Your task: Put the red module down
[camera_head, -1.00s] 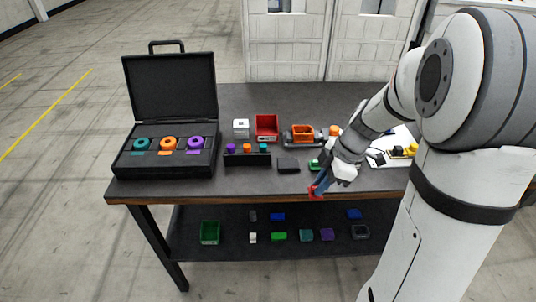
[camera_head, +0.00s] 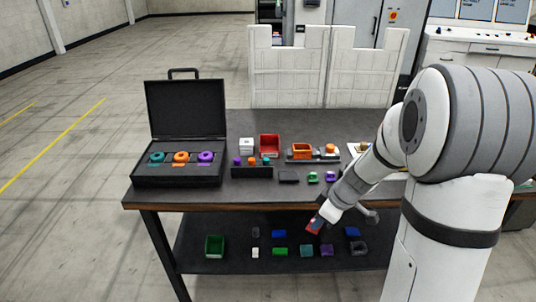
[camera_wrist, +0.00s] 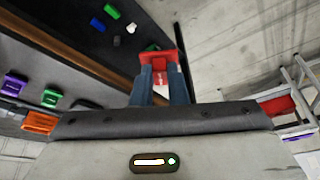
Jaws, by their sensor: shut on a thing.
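The red module (camera_wrist: 160,60) is held between the two blue fingers of my gripper (camera_wrist: 160,85) in the wrist view. In the head view the red module (camera_head: 315,225) shows small at the tip of my gripper (camera_head: 319,220). It is in front of the table's front edge, over the lower shelf in the picture. My gripper is shut on it. Nothing is seen touching the module from below.
The lower shelf (camera_head: 190,256) holds a green bin (camera_head: 214,246) and several small blocks. Its front left part has bare room.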

